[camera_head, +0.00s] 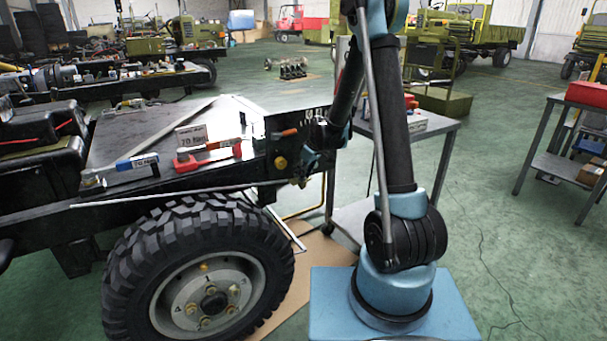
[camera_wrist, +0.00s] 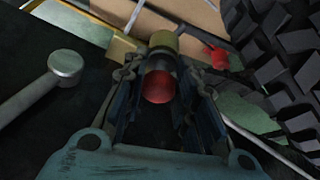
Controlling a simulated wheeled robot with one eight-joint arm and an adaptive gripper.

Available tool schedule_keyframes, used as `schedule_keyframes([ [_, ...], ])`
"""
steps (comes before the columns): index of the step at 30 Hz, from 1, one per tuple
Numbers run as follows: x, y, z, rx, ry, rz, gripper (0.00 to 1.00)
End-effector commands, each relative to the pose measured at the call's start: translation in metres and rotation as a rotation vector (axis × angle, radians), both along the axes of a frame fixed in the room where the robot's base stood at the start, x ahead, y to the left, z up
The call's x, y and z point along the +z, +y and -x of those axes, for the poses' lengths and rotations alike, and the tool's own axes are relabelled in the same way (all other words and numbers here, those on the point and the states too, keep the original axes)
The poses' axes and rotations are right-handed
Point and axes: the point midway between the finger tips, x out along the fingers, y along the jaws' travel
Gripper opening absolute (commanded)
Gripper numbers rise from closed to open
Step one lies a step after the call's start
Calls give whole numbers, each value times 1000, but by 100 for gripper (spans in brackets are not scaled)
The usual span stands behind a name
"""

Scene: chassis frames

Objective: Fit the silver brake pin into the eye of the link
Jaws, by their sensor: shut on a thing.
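My gripper (camera_wrist: 162,58) is shut on a round part with a red end (camera_wrist: 158,87) and a dull yellowish section (camera_wrist: 164,42) beyond it, both between the fingers in the wrist view. I cannot tell whether this part is the brake pin, as no silver shows on it. In the head view my gripper (camera_head: 312,158) is at the chassis end, partly hidden by my arm. A grey rod with a round silver head (camera_wrist: 65,66) lies left of the fingers in the wrist view. I cannot make out the eye of the link.
The chassis frame (camera_head: 125,208) with its large tyre (camera_head: 130,262) stands at left. Blue (camera_head: 133,162) and red (camera_head: 208,156) tools with tags lie on its top plate. A grey cart (camera_head: 350,212) stands behind my arm. Green floor (camera_head: 500,200) is open at right.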

Motion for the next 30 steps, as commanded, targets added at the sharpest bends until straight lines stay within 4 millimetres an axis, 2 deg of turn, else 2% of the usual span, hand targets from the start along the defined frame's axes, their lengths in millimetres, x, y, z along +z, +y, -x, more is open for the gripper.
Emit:
schedule_keyframes([
  [5, -4, 0, 0, 0, 0, 0, 0],
  [6, -3, 0, 0, 0, 0, 0, 35],
  [8, -3, 0, 0, 0, 0, 0, 49],
  [20, -2, -1, 1, 0, 0, 0, 50],
  [26, 12, -5, 4, -1, 0, 0, 50],
  [30, 29, -11, 9, -1, 0, 0, 50],
])
